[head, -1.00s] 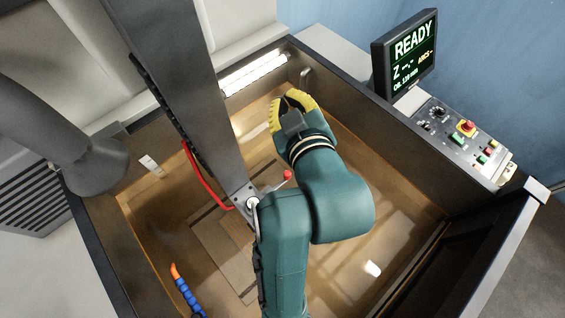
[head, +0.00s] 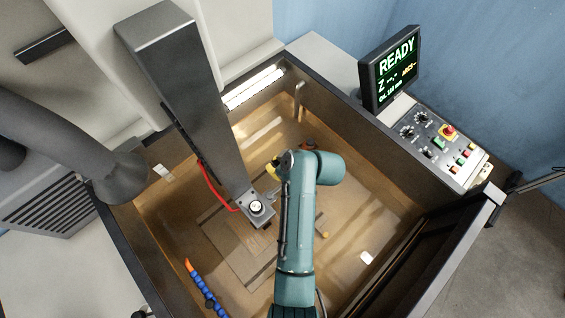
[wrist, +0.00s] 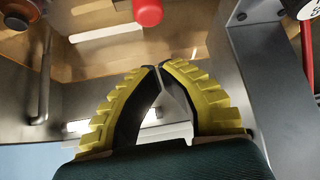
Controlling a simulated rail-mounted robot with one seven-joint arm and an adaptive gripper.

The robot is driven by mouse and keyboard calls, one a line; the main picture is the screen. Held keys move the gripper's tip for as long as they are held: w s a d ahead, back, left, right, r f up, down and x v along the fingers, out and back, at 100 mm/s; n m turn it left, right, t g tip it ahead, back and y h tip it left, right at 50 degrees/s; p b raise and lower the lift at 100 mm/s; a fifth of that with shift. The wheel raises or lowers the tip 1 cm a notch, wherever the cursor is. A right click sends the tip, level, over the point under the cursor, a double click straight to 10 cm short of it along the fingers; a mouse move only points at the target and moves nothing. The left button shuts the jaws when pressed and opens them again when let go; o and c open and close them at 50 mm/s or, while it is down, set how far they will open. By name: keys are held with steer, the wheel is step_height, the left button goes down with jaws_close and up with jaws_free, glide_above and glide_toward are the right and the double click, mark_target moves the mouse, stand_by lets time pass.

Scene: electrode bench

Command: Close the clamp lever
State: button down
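The clamp lever's red knob (wrist: 148,12) shows at the top edge of the wrist view, beyond my fingertips and apart from them. In the head view, part of the grey lever (head: 271,196) shows beside the clamp head (head: 256,208) at the column's lower end; my arm hides its knob. My gripper (wrist: 158,68) has yellow ribbed fingers with black inner pads. Their tips meet or nearly meet, with nothing seen between them. In the head view only a bit of yellow finger (head: 274,168) shows left of my wrist, close to the lever.
The grey column (head: 195,105) stands over the tank left of my arm, with a red cable (head: 213,188) beside it. The tank's dark walls (head: 345,125) surround the work area. A blue segmented hose (head: 198,284) stands at front left. A READY screen (head: 396,66) and control panel (head: 443,143) are outside, right.

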mark_target(277, 188)
steer(key=f+p, duration=0.1)
steer(key=s+d+f+p, duration=0.1)
steer(key=shift+s+d+f, duration=0.1)
steer(key=shift+d+f, duration=0.15)
steer(key=shift+f, duration=0.1)
stand_by(0.4)
steer(key=shift+s+d+m, duration=0.1)
steer(key=shift+d+m, duration=0.05)
steer(key=shift+m, duration=0.15)
